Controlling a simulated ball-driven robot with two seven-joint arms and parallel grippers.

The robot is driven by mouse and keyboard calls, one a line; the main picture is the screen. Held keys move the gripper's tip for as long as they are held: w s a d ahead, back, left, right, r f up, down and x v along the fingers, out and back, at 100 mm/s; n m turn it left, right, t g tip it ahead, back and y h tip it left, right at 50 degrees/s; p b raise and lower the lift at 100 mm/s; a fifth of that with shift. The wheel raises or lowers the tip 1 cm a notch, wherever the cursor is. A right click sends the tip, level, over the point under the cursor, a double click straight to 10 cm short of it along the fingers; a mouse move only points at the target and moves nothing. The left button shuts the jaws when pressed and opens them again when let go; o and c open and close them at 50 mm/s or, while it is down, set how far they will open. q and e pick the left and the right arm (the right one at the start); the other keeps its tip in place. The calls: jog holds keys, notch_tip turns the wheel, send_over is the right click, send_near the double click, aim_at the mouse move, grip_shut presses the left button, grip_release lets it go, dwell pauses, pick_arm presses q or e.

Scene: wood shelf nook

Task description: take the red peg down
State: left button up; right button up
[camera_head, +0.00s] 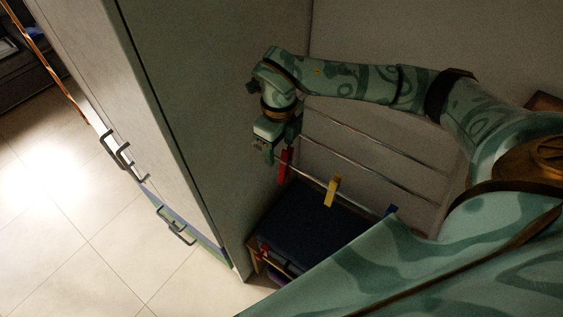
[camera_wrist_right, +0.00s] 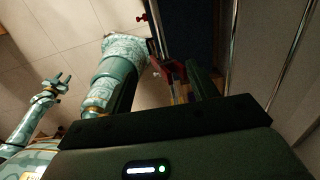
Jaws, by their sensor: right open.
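The red peg (camera_head: 285,166) hangs on the lowest front rod of a rack in the head view. My right gripper (camera_head: 279,150) is open, right above and beside the red peg.
A yellow peg (camera_head: 332,190) and a blue peg (camera_head: 390,211) sit farther right on the same rod. More metal rods (camera_head: 375,150) run behind it. A dark-topped box (camera_head: 315,228) stands below. A tall pale cabinet (camera_head: 185,130) is close on the left.

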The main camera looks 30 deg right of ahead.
aim_at(286, 156)
jog(key=f, duration=0.1)
jog(key=s+d+f, duration=0.1)
jog(key=d+f, duration=0.1)
jog(key=shift+s+f+p, duration=0.15)
jog(key=shift+f+p, duration=0.1)
jog(key=shift+p, duration=0.15)
jog(key=shift+s+a+f, duration=0.1)
jog(key=shift+a+f, duration=0.05)
jog(key=shift+f, duration=0.35)
jog(key=shift+s+a+f, duration=0.1)
jog(key=shift+f, duration=0.35)
jog(key=shift+w+a+f, duration=0.1)
jog(key=shift+w+a, duration=0.05)
jog(key=shift+a, duration=0.05)
jog(key=shift+w+a, duration=0.15)
jog(key=shift+w, duration=0.1)
jog(key=shift+c, duration=0.6)
jog(key=shift+d, duration=0.3)
jog(key=c, duration=0.9)
pick_arm(q)
jog(key=s+d, duration=0.1)
jog(key=d+r, duration=0.1)
jog(key=shift+s+d, duration=0.35)
jog(key=shift+s, duration=0.05)
pick_arm(e)
jog(key=shift+c, duration=0.2)
jog(key=shift+r, duration=0.2)
